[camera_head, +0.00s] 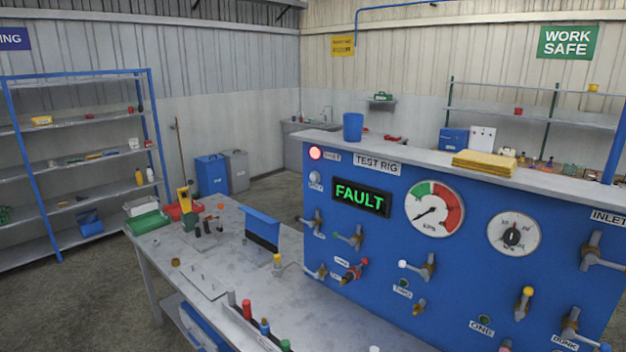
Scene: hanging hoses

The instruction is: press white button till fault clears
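The blue test rig panel (336,240) fills the right half of the head view. Its dark display (361,197) reads "FAULT" in green letters. A round pale button (315,178), white or light grey, sits left of the display with a small blurred label below it. Just above it is a glowing red round lamp or button (315,153); its label is too blurred to read surely. A white-tipped valve handle (404,264) sits lower on the panel. Neither of my grippers is in view, and nothing touches the pale button.
Several valve handles, including a red one (354,272), stick out below the display. Two gauges (435,208) are to its right. A grey workbench (205,258) with tools and coloured handles extends in front and left. The space before the pale button looks clear.

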